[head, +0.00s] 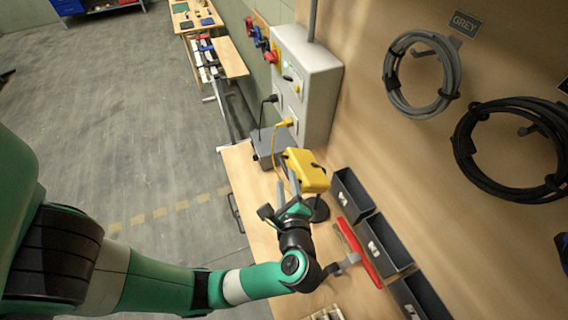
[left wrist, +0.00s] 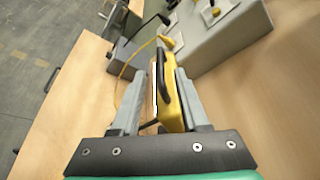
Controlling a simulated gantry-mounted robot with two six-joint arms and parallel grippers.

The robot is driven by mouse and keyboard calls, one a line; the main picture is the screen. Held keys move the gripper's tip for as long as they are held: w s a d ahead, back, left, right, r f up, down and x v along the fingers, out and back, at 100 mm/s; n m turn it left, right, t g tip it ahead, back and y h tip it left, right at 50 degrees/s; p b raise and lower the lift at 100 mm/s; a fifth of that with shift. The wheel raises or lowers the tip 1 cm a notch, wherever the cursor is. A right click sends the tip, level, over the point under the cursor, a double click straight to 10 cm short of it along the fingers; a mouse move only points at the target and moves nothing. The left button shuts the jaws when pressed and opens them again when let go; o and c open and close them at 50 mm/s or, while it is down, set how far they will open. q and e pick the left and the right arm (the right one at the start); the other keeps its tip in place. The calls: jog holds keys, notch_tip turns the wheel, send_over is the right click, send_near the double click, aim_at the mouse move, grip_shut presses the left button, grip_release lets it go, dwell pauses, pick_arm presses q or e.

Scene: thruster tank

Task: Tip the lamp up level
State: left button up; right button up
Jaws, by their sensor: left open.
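The lamp is a yellow box-shaped work light (head: 308,171) on a dark round stand (head: 318,209) on the bench. A yellow cable runs from it toward the wall box. My left gripper (head: 287,188) is beside the lamp on its near left side. In the left wrist view the jaws are open, and the lamp's yellow body (left wrist: 171,100) with its black handle (left wrist: 161,78) shows between the fingers, closer to the right one. I cannot tell whether a finger touches it. The lamp's lower part is partly hidden. My right gripper is not in view.
Dark bins (head: 352,195) line the wall side of the bench (head: 248,182), with a red bar (head: 358,250) before them. A grey box (head: 267,146) and a wall-mounted electrical box (head: 303,85) stand behind the lamp. Cable coils (head: 421,74) hang on the wall. The bench's left strip is mostly clear.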

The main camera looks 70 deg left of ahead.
aim_at(284, 165)
pick_arm(q)
jog(key=x, duration=0.6)
jog(key=shift+w+a+p, duration=0.1)
jog(key=shift+a+p, duration=0.25)
jog(key=shift+p, duration=0.05)
jog(key=shift+c, duration=0.2)
grip_shut()
dwell(0.7)
